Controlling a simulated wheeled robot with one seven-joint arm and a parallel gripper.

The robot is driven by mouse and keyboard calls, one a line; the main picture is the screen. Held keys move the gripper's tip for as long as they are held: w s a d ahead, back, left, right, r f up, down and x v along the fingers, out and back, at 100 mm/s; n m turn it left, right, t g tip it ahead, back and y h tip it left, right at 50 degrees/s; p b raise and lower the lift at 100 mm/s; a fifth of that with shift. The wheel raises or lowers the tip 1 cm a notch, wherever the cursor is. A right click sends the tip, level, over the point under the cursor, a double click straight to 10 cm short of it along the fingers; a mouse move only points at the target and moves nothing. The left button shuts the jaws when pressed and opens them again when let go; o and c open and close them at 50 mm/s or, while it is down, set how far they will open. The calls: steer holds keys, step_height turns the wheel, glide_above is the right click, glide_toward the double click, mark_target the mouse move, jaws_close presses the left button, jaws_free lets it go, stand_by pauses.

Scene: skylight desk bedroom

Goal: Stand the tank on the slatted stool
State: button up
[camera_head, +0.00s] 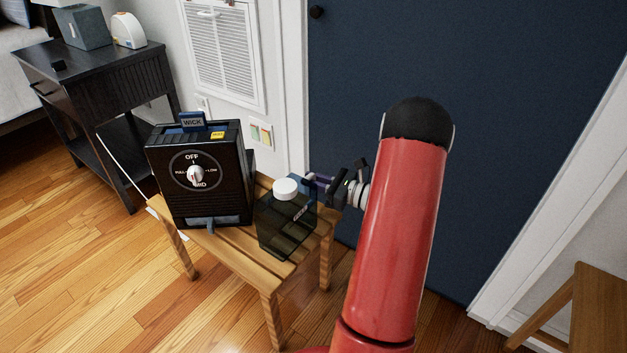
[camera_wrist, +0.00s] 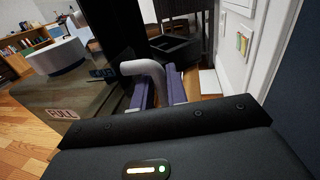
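The tank (camera_head: 285,228) is a dark see-through container with a white cap (camera_head: 286,189). In the head view it is upright over the right end of the slatted stool (camera_head: 232,258); whether its base touches the slats I cannot tell. In the wrist view the tank (camera_wrist: 85,95) shows at left with a "FULL" label and a pale handle (camera_wrist: 143,68). My gripper (camera_wrist: 158,88) has its purple fingers on both sides of the handle, with no clear gap. In the head view my gripper (camera_head: 318,184) reaches the tank from the right.
A black heater-like box (camera_head: 215,185) with a dial and a "WICK" tab stands on the stool's left part, close beside the tank. A black side table (camera_head: 95,75) is at left. A blue door (camera_head: 480,60) is behind. A wooden stool (camera_head: 585,310) is at lower right.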

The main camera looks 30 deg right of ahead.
steer(key=o, duration=0.4)
steer(key=shift+o, duration=0.2)
steer(key=v, duration=0.7)
steer(key=shift+s+d, duration=0.2)
steer(key=shift+s, duration=0.15)
